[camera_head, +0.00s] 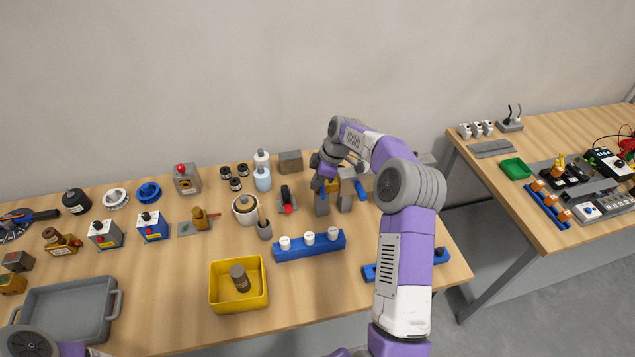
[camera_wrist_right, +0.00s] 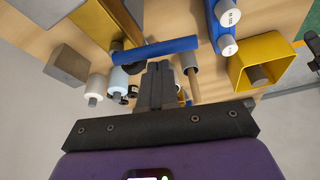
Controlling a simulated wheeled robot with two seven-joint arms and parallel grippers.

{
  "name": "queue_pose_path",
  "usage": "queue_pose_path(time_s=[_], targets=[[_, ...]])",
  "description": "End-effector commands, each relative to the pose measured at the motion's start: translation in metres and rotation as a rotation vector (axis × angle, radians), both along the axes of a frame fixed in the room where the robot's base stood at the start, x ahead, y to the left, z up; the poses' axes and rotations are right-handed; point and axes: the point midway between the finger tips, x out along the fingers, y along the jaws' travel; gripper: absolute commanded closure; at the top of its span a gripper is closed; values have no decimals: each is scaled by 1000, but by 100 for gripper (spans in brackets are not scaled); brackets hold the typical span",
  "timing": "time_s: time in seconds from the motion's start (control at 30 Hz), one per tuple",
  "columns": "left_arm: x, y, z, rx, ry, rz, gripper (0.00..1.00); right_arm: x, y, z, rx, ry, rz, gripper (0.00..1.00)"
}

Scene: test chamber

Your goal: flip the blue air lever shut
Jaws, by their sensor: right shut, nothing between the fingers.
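My left gripper is out of view.
A blue rack with white caps (camera_head: 309,246) and a yellow bin (camera_head: 240,307) stand in front. A second table (camera_head: 545,240) is at right, across a gap.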

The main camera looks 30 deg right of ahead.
Motion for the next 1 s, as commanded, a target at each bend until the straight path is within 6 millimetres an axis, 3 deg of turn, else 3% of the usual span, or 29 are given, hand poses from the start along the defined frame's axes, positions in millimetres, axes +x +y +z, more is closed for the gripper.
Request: queue_pose_path(time_s=[0.43, 0.67, 1.0], targets=[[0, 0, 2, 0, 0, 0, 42, 3, 3, 1, 0, 0, 1, 100], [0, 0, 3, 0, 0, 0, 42, 15, 33, 8, 0, 0, 1, 100], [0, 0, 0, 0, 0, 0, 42, 1, 7, 79, -1, -3, -7, 100]])
